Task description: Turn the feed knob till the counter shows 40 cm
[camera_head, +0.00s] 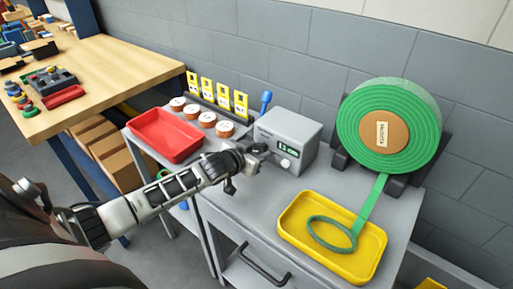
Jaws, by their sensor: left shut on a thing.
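The grey feeder box (292,132) stands on the grey cabinet top against the wall. Its counter display (289,149) is lit on the front face; the digits are too small to read surely. My left gripper (259,149) is at the left part of that front face, shut on the feed knob, which its fingers mostly hide. A large green roll (409,108) stands to the right of the box. A green strip (371,205) runs down from the roll and ends in a loop in the yellow tray (291,235). My right gripper is out of view.
A red tray (165,148) lies left of my gripper. Several orange-sided rolls (207,119) and yellow cards (225,98) stand behind it. A blue-topped lever (266,97) rises behind the box. A wooden workbench (125,75) with tools is at far left.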

